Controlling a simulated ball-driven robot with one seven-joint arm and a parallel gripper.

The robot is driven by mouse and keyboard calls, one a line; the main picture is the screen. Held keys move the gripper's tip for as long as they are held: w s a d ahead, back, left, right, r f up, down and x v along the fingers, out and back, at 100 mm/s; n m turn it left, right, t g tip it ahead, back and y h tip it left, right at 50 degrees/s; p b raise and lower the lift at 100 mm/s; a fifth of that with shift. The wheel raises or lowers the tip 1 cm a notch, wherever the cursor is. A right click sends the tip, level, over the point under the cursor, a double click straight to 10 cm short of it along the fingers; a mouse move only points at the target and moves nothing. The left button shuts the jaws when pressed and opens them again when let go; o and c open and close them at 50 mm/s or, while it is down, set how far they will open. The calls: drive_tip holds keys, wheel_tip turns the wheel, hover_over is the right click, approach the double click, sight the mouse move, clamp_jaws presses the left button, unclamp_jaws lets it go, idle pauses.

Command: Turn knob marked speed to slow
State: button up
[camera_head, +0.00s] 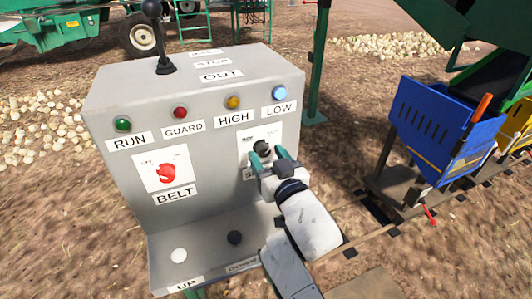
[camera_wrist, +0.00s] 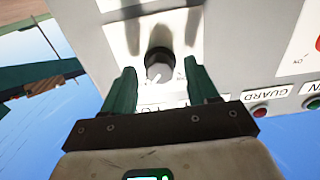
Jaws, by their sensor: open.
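The black knob (camera_head: 262,147) sits on a white plate (camera_head: 270,134) on the right of the grey control box's front. My gripper hides much of that plate and the label below it, so its marking cannot be read. My gripper (camera_head: 268,157) is in front of this knob with green fingers spread. In the wrist view the knob (camera_wrist: 159,66) shows between and just beyond the open fingertips (camera_wrist: 158,75). A white pointer mark shows on or near the knob. I cannot tell whether the fingers touch it.
On the grey box (camera_head: 215,160) are a red BELT knob (camera_head: 166,173), a black lever (camera_head: 165,66) on top, several indicator lamps, and white (camera_head: 179,255) and black (camera_head: 235,237) buttons on the lower ledge. A blue crate (camera_head: 428,130) stands on a cart at right. Onions lie behind.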

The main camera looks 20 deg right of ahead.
drive_tip(key=shift+w, duration=0.65)
drive_tip(key=shift+c, duration=0.4)
drive_tip(key=c, duration=1)
